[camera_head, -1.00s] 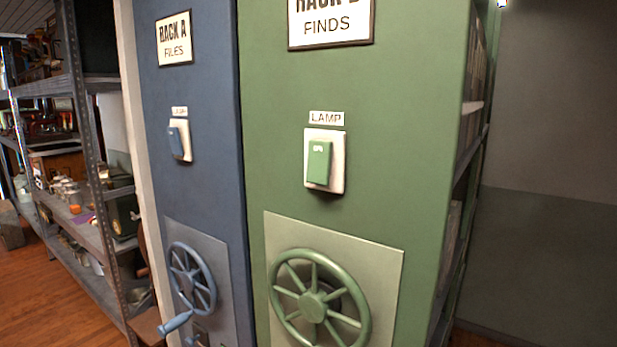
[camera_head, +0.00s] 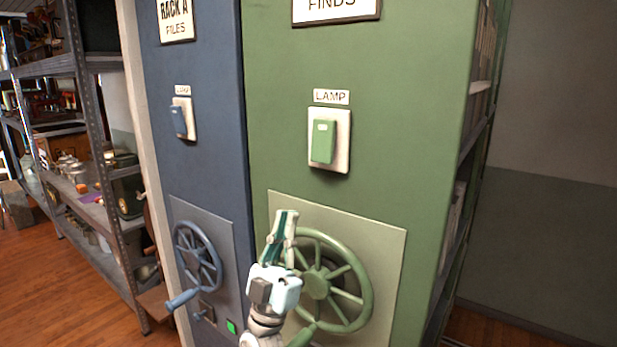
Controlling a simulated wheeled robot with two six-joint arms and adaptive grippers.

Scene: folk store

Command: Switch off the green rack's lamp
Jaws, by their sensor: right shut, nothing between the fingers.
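The green rack (camera_head: 400,130) fills the middle of the head view. Its lamp switch (camera_head: 323,141) is a green rocker on a white plate, under a LAMP label (camera_head: 331,97). My right gripper (camera_head: 286,214) is shut and empty, with its fingers pointing up. It shows below and left of the switch, in front of the left part of the green handwheel (camera_head: 345,287), and is apart from the switch. The gripper hides part of the wheel and its panel. My left gripper is not in view.
The blue rack (camera_head: 200,60) stands to the left with its own lamp switch (camera_head: 178,121) and blue handwheel (camera_head: 197,256). Metal shelves (camera_head: 90,130) with many goods stand at the far left. A bare wall (camera_head: 560,150) is at the right.

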